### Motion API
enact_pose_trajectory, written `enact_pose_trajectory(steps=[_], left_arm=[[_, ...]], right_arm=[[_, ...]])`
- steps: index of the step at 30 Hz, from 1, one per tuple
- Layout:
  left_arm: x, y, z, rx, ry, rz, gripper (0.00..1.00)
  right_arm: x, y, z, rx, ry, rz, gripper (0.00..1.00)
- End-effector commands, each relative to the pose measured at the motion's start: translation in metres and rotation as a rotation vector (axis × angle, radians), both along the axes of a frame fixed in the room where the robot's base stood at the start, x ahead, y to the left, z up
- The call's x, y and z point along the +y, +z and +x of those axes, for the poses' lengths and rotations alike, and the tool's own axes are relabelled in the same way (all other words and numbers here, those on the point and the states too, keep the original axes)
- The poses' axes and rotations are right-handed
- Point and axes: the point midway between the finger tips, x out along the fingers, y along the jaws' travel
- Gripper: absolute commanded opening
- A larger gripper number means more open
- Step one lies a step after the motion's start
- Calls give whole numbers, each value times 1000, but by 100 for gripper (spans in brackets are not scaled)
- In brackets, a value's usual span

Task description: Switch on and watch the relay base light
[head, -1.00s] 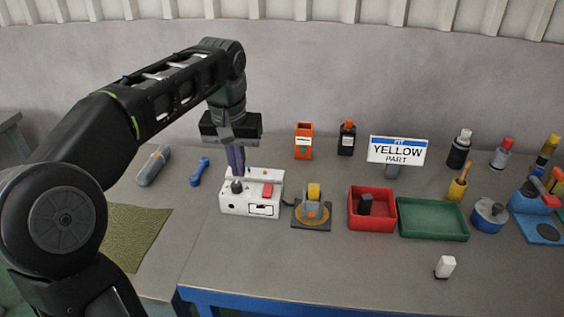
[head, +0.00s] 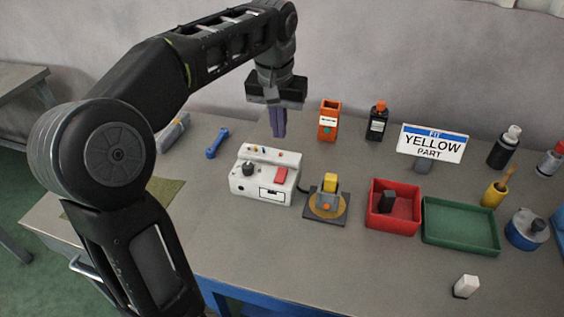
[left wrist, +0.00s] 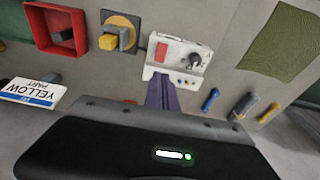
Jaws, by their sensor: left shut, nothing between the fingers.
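The white relay base (head: 264,176) stands on the bench with a black knob (head: 249,168), a red rocker switch (head: 281,174) and small coloured lamps along its raised back edge. It also shows in the left wrist view (left wrist: 176,58). A yellow part (head: 330,182) sits on a dark base with a round tan plate (head: 326,205), right of the relay base. A sign (head: 432,143) reads "FIT YELLOW PART". My left gripper (head: 279,134) is shut and empty, pointing down, apart from the relay base and above its back side. My right gripper is not in view.
A red tray (head: 394,226) holding a dark block and an empty green tray (head: 460,240) stand to the right. An orange box (head: 329,120) and a black bottle (head: 377,121) stand behind. A blue wrench (head: 217,142) lies left. A white block (head: 466,286) is near the front.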

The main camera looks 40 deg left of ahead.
Motion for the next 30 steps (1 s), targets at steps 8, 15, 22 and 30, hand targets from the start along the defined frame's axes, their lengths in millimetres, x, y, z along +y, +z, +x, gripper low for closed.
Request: enact_pose_trajectory(steps=[8,15,22,30], left_arm=[[2,-46,6,5,0,-1,0],[5,-94,13,5,1,-1,0],[6,-121,17,2,1,-2,0],[7,-127,19,0,1,-1,0]], right_arm=[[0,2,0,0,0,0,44],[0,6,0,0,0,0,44],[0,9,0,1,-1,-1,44],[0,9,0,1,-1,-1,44]])
